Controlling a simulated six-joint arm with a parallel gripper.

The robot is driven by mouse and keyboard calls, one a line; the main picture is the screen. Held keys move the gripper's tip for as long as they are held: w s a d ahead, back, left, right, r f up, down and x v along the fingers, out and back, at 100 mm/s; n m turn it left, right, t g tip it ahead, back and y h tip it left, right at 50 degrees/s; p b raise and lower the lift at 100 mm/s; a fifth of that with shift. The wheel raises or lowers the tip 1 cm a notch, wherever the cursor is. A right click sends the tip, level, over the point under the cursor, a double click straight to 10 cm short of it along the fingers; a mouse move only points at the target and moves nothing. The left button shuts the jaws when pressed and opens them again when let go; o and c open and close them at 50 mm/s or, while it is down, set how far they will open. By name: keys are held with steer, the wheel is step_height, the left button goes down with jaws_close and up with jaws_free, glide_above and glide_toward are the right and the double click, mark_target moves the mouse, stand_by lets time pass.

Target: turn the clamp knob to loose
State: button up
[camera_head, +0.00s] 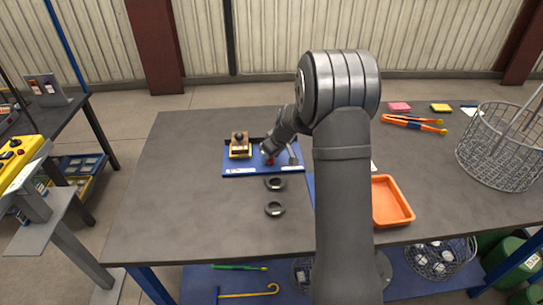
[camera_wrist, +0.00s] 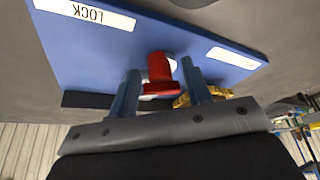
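The red clamp knob (camera_wrist: 159,68) stands on a blue board (camera_wrist: 95,40), seen close up in the wrist view. A white label reading LOCK is on the board at the left of that view; another label at the right is unreadable. My gripper (camera_wrist: 162,78) is open, its two fingers on either side of the knob with gaps visible. In the head view the gripper (camera_head: 270,148) is over the blue board (camera_head: 232,169), and a bit of the red knob (camera_head: 270,161) shows below it. I cannot tell which setting the knob points to.
A wooden block with a yellow base (camera_head: 240,147) sits on the board's left part. Two dark rings (camera_head: 275,183) lie in front of it. An orange tray (camera_head: 392,222), orange tongs (camera_head: 413,122) and a wire basket (camera_head: 500,150) are to the right. The table's left part is clear.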

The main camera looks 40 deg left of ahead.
steer(key=w+v, duration=0.1)
steer(key=v, duration=1.6)
steer(key=shift+s+d+r, duration=0.15)
steer(key=shift+s+r, duration=0.05)
steer(key=shift+s, duration=0.3)
